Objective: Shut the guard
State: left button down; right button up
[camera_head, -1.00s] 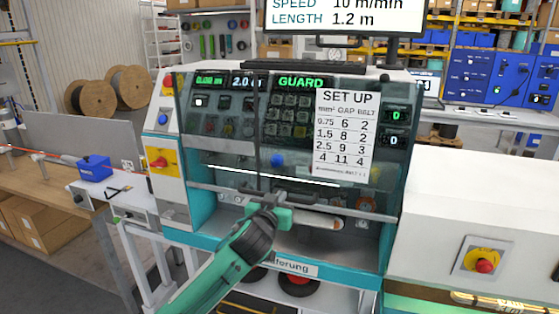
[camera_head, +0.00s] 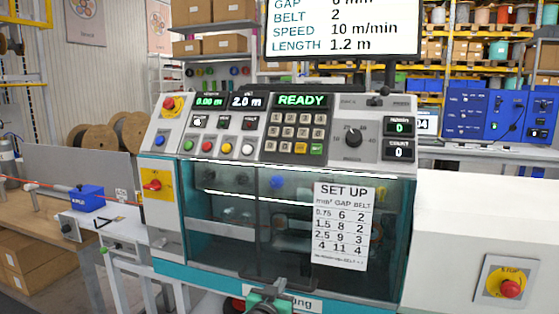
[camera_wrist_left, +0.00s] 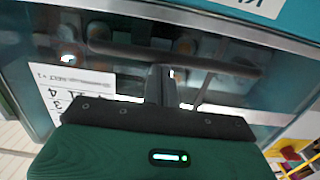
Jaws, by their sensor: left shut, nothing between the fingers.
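The guard (camera_head: 228,212) is a clear, tinted panel with a set-up card (camera_head: 341,225) on it. In the head view it hangs down over the front opening of the machine, below the button panel. Its dark bar handle (camera_head: 250,281) is low on its front; the bar also shows in the left wrist view (camera_wrist_left: 215,66). My left gripper (camera_head: 268,291) is at the handle at the bottom of the head view. In the left wrist view its fingers (camera_wrist_left: 161,84) are shut and empty, close to the bar; whether they touch it I cannot tell. My right gripper is out of view.
The machine display (camera_head: 301,100) reads READY. A red stop button (camera_head: 510,288) is on the white housing at the right. A yellow switch plate (camera_head: 157,184) is at the left, beside a bench with a blue box (camera_head: 86,198). A monitor (camera_head: 343,30) stands above.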

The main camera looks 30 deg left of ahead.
pick_arm(q)
jog(key=shift+f, duration=0.55)
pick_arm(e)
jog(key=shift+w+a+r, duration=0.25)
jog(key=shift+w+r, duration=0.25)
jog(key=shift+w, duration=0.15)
pick_arm(q)
jog(key=shift+f, duration=0.1)
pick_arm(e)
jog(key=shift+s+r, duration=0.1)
